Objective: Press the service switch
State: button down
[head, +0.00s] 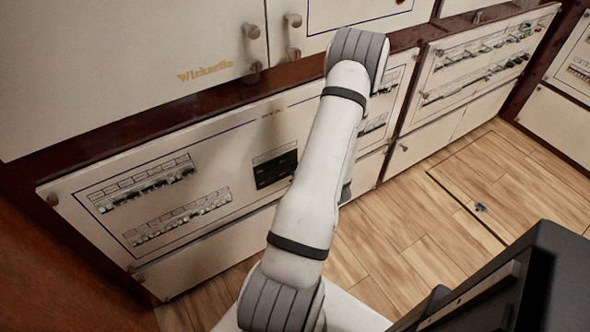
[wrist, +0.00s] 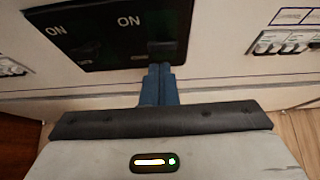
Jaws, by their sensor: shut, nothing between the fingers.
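A black switch block (head: 275,168) is set in the cream breaker panel, left of my arm. In the wrist view the black block (wrist: 120,32) fills the top middle and shows two ON markings. A dark rocker or toggle (wrist: 162,48) sits in its right part. No label naming the service switch is readable. My gripper (wrist: 160,70) is shut and empty, its blue fingers together. Their tips overlap the block's lower right edge in the picture, just below that toggle; I cannot tell whether they touch. In the head view my arm hides the gripper.
Breaker rows (head: 140,182) lie left of the black block, and another breaker (wrist: 280,42) shows at right in the wrist view. Cabinets with round knobs (head: 251,31) stand above. The wooden floor (head: 400,220) is open at right.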

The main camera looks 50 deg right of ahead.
jog(key=shift+s+r, duration=0.1)
jog(key=shift+s+d+r+p, duration=0.1)
jog(key=shift+r+p, duration=0.1)
jog(key=shift+r, duration=0.15)
jog(key=shift+s+d+r+p, duration=0.1)
jog(key=shift+r+p, duration=0.1)
jog(key=shift+r, duration=0.15)
jog(key=s+a+r+p, duration=0.2)
jog(key=s+r+p, duration=0.2)
jog(key=r, duration=0.3)
jog(key=shift+v, duration=0.95)
jog(key=shift+s+d, duration=0.1)
